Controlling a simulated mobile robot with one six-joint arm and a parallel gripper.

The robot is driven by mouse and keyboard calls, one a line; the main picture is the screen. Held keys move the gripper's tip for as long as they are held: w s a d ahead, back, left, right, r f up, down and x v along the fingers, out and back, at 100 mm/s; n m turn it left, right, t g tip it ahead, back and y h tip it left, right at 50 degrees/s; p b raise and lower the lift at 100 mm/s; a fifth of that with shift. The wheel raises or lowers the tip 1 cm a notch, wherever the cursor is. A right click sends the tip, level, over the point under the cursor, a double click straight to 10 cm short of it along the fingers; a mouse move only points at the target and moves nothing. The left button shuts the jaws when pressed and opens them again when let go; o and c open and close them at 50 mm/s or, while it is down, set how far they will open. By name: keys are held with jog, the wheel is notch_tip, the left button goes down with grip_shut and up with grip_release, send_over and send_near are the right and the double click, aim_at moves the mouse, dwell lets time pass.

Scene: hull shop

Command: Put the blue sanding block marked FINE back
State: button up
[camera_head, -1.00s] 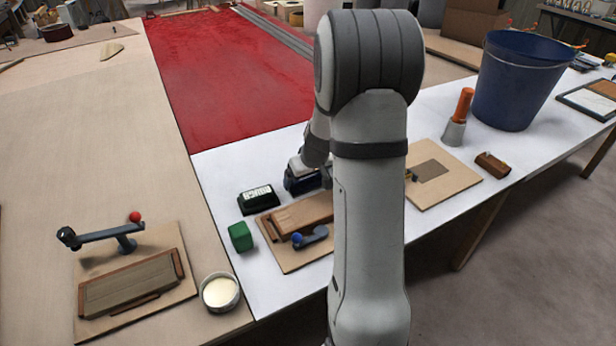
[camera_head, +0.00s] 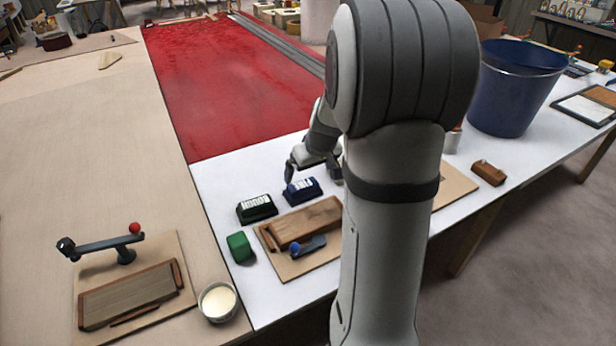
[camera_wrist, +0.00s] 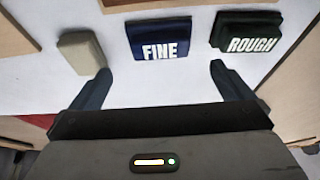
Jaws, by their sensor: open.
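The blue sanding block (camera_head: 302,190) lies on the white tabletop, its white label up. In the wrist view the block (camera_wrist: 158,36) reads FINE. My gripper (camera_head: 312,170) is just behind it, fingers spread. In the wrist view my gripper (camera_wrist: 158,74) is open and empty, with white table between the fingertips and the block ahead of them, apart. A black block (camera_head: 256,208) sits beside the blue one; in the wrist view this block (camera_wrist: 246,32) reads ROUGH.
A beige block (camera_wrist: 80,52) lies on the blue block's other side. A green block (camera_head: 240,247) and a board with a wooden piece (camera_head: 308,221) are in front. A red surface (camera_head: 230,80) is behind. A blue bucket (camera_head: 512,95) stands at right.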

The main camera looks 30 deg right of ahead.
jog(key=s+a+r+g, duration=0.1)
jog(key=s+a+r, duration=0.2)
jog(key=s+a, duration=0.5)
jog(key=s+a+r+g, duration=0.1)
jog(key=s+a+r, duration=0.1)
jog(key=s+a, duration=0.5)
jog(key=s, duration=0.6)
jog(key=shift+s+a+r, duration=0.25)
jog(key=shift+a+r, duration=0.15)
